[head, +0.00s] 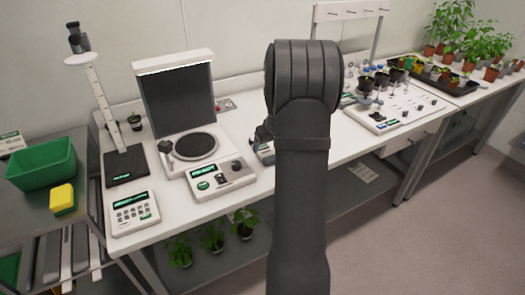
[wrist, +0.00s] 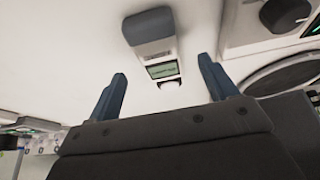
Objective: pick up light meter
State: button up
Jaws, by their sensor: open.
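The light meter (wrist: 153,42) looks like a small handheld device with a grey end, a pale body and a green display. In the wrist view it lies on the white bench top, beyond and roughly between the fingertips. My gripper (wrist: 162,72) is open, its two blue fingers apart with nothing between them. In the head view my arm hides most of the gripper (head: 261,137); a small pale and dark device just below it may be the meter, partly covered.
The white bench (head: 235,122) holds a control box (head: 223,180) and a round dark plate (head: 195,147) left of my arm. A keypad device (head: 134,213) is at the front left. A board with small pots (head: 395,108) stands to the right.

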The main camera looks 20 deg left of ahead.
aim_at(262, 149)
jog(key=x, duration=0.4)
jog(key=shift+w+d+f, duration=0.1)
jog(key=shift+f, duration=0.15)
jog(key=c, duration=1)
jog(key=shift+c, duration=1)
jog(key=shift+r, duration=0.15)
